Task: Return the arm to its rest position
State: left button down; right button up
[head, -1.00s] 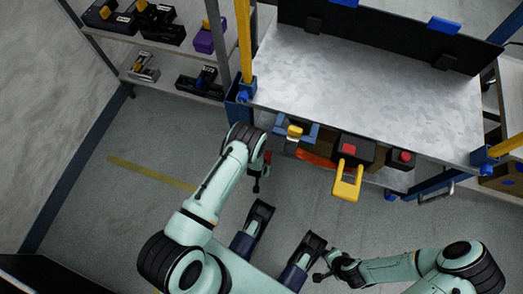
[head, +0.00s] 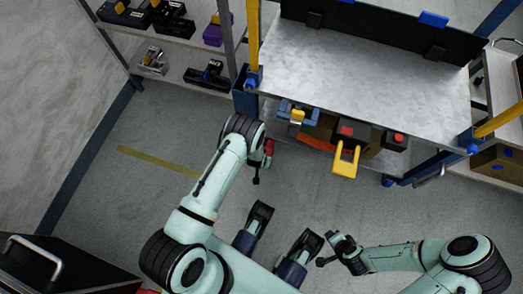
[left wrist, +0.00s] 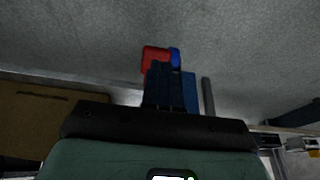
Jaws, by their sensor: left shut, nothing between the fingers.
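My left arm reaches up from the lower left in the head view. Its dark wrist end (head: 258,168) hangs over open floor, short of the workbench (head: 370,70). In the left wrist view the dark blue fingers of my left gripper (left wrist: 171,85) are together, with nothing held between them. A red patch (left wrist: 154,57) and a blue patch show at their far end; I cannot tell whether they belong to the gripper. My right arm comes in from the right, folded low. Its gripper (head: 327,255) is small and dark, and its jaws are unclear.
A shelf (head: 170,62) with black and purple tools stands at the upper left. A black cabinet (head: 60,275) is at the lower left. A trolley with a brown box (head: 497,160) is at the right. Floor between is free.

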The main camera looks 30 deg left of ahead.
dwell(0.3)
pick_arm(q)
jog(key=s+d+r+n+h, duration=0.1)
jog(key=s+d+r, duration=0.2)
jog(key=s+r, duration=0.4)
jog(key=s+d+r+n+h, duration=0.1)
jog(key=s+d+r+h, duration=0.15)
jog(key=s+r, duration=0.45)
jog(key=s+d+r+g+p, duration=0.2)
jog(key=s+r+p, duration=0.3)
jog(key=r+p, duration=0.4)
jog(key=s+d+r+g+p, duration=0.2)
jog(key=s+r+p, duration=0.4)
jog(key=r+p, duration=0.3)
jog(key=shift+d+m+g+h+p, duration=0.3)
jog(key=shift+d+h+p, duration=0.15)
jog(key=shift+d+p, duration=0.35)
pick_arm(e)
jog(key=s+a+r+g, duration=0.1)
jog(key=s+r, duration=0.2)
jog(key=r, duration=0.3)
jog(key=s+a+r+g+y, duration=0.1)
jog(key=s+a+r, duration=0.1)
jog(key=r, duration=0.5)
jog(key=s+a+r+g, duration=0.1)
jog(key=s+r, duration=0.3)
jog(key=r, duration=0.3)
jog(key=shift+a+n+g, duration=0.25)
jog(key=shift+n+g, duration=0.15)
